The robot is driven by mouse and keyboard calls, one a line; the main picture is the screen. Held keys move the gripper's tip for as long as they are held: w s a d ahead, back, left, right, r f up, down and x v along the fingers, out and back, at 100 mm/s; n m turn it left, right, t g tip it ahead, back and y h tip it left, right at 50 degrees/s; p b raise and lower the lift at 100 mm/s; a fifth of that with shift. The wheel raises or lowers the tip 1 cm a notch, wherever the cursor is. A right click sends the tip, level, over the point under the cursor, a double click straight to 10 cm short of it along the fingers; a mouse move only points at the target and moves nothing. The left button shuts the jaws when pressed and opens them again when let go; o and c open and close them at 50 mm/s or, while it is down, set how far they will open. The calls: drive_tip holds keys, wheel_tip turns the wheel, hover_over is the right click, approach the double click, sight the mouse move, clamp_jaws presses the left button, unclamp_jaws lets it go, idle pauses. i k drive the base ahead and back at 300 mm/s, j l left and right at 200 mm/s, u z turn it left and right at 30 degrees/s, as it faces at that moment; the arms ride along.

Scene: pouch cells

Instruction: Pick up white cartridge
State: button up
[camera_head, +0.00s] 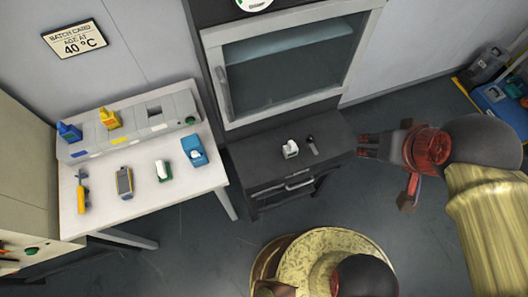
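A small white cartridge (291,149) stands on top of the low black cabinet (262,160), left of a small dark tool. My gripper (386,169) is to the right of the cabinet, apart from the cartridge. Its fingers look spread apart, with nothing visible between them. A second white piece with a green base (163,171) lies on the white table. The grey rack (133,124) on that table holds a blue cartridge (69,132) and a yellow cartridge (109,119); a dark open slot (155,112) shows to their right.
The dark tool (312,145) lies close to the cartridge. A glass-fronted oven (215,80) rises behind the cabinet. The white table (195,185) also holds a blue box (194,151), a handheld meter (124,182) and a yellow tool (82,191).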

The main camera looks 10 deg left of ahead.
sight(289, 150)
drive_tip(key=u, duration=0.65)
drive_tip(key=k+l+z, duration=0.2)
drive_tip(key=k+l, duration=0.45)
